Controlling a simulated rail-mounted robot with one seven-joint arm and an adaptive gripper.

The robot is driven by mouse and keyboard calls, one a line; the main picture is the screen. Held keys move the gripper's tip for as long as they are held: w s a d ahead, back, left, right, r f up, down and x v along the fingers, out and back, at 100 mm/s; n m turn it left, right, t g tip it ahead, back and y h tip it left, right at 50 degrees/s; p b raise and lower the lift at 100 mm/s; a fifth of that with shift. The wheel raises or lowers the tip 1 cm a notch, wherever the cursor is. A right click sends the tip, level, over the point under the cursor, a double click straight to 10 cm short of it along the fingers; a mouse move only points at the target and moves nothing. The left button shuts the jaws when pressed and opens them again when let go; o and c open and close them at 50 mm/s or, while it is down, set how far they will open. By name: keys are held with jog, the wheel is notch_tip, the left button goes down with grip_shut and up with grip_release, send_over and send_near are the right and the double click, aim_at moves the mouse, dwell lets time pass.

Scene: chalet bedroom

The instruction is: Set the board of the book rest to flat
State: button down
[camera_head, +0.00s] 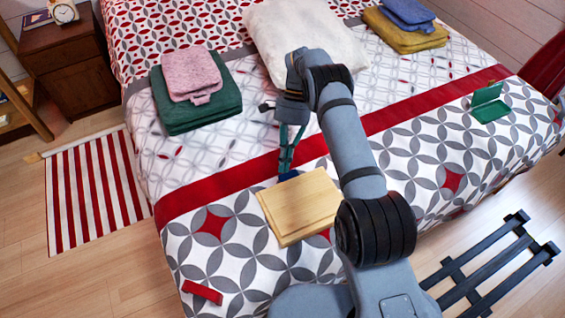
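The book rest appears to be the pale wooden piece (298,208) on the near part of the bed. Its board lies low over its base and looks flat or nearly so; a slight tilt cannot be ruled out from this view. My gripper (287,172) points down at the far edge of the wooden piece, left of my forearm. A small dark blue patch shows at the fingertips, by that edge. Whether the fingers touch the board, and how far apart they are, is unclear. My arm covers the area right of the board.
The bed (240,262) holds folded pink and green cloths (197,100), a white pillow (305,35), folded yellow and blue cloths (408,25), an open green hinged object (489,103) and a red strip (202,292). A nightstand (70,65) and striped rug (95,190) are left. A dark slatted frame (490,265) lies right.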

jog(key=shift+f, duration=0.2)
jog(key=c, duration=1.7)
grip_release()
jog(key=shift+s, duration=0.1)
jog(key=shift+r, duration=0.25)
notch_tip(320, 180, up, 10)
jog(key=shift+f, duration=0.15)
jog(key=shift+f, duration=4.35)
